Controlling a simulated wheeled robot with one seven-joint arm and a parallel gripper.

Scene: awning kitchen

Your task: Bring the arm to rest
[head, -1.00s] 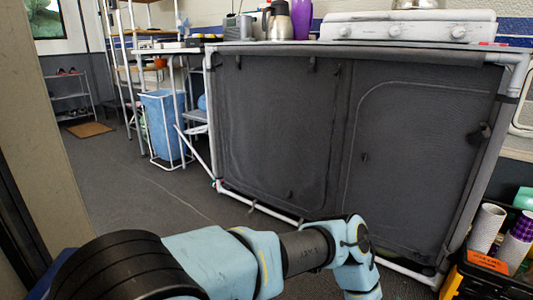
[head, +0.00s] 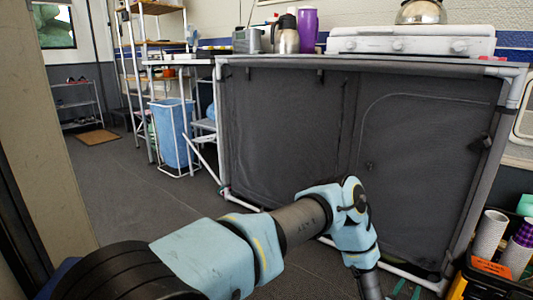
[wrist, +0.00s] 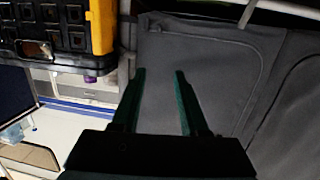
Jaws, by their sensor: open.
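My arm reaches in from the bottom of the head view and bends downward in front of the grey fabric cabinet (head: 290,130). My gripper (wrist: 160,72) shows in the wrist view with its two dark green fingers apart and nothing between them. The fingers point toward the cabinet's grey fabric front (wrist: 205,50), and I cannot tell the distance.
A black and orange crate (head: 490,272) with cups (head: 489,228) stands at the right; it also shows in the wrist view (wrist: 100,25). A stove (head: 410,40), kettle (head: 424,12) and purple bottle (head: 308,30) stand on the cabinet. A blue bin (head: 172,133) is left. The left floor is clear.

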